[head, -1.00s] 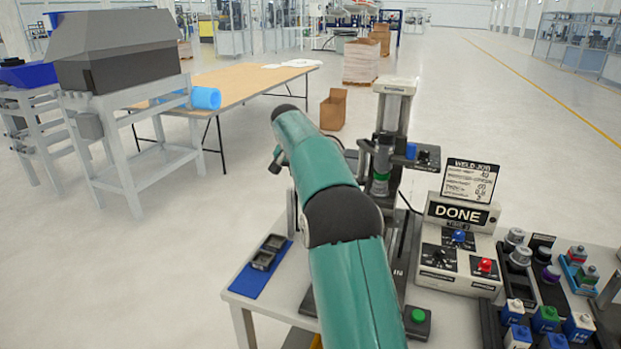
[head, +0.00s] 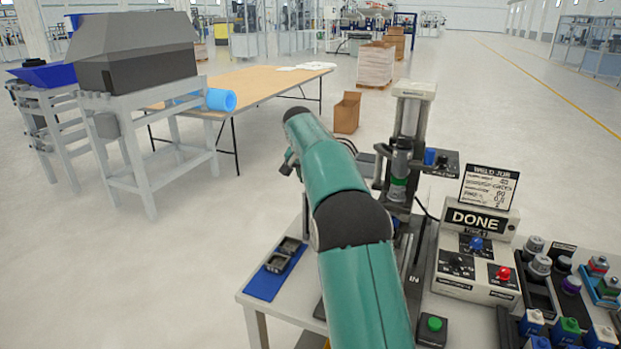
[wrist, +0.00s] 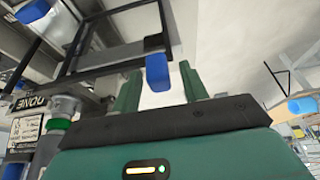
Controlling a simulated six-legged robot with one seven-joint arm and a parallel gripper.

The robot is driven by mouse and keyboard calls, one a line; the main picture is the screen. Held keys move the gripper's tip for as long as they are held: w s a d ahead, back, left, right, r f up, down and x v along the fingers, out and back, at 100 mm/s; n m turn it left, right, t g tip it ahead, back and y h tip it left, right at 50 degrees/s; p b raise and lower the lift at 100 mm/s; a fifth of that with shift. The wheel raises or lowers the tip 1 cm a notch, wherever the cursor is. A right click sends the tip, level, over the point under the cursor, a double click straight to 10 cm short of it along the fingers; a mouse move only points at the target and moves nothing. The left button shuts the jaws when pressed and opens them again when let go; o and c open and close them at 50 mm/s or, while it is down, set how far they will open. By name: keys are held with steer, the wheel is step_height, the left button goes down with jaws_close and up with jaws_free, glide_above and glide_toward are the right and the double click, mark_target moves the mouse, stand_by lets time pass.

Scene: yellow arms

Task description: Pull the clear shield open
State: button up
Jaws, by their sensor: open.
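My gripper (wrist: 160,88) is open in the wrist view, with two green fingers pointing up the picture. A blue handle (wrist: 157,72) shows between the fingertips, with a gap on both sides; I cannot tell how deep it sits between them. The handle joins a dark frame (wrist: 118,48) of thin bars, which seems to be the edge of the clear shield; the clear panel itself is hard to make out. In the head view my teal arm hides the gripper and the blue handle. The press (head: 408,125) stands on the bench just right of my arm.
A control box (head: 474,255) with a DONE display stands right of the arm. A blue mat (head: 263,285) with dark parts lies on the bench's left. A green button (head: 434,324) is at the front. Several coloured parts fill the right. A wooden table (head: 255,88) stands behind.

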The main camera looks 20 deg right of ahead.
steer(key=v, duration=1.3)
steer(key=shift+a+r, duration=0.25)
steer(key=shift+r, duration=0.05)
steer(key=shift+s, duration=0.1)
steer(key=s+a+r+n+t+y, duration=0.1)
steer(key=s+a+n, duration=0.3)
steer(key=s, duration=0.5)
steer(key=s+a+r+n+t+y, duration=0.1)
steer(key=s+a, duration=0.6)
steer(key=s, duration=0.3)
steer(key=s+a+f+n, duration=0.2)
steer(key=s+f, duration=0.5)
steer(key=s, duration=0.4)
steer(key=s+a+f+n+y, duration=0.1)
steer(key=s+a+f+n, duration=0.1)
steer(key=s+a+f, duration=0.3)
steer(key=s+f, duration=0.3)
steer(key=s, duration=0.3)
steer(key=shift+n+t, duration=0.3)
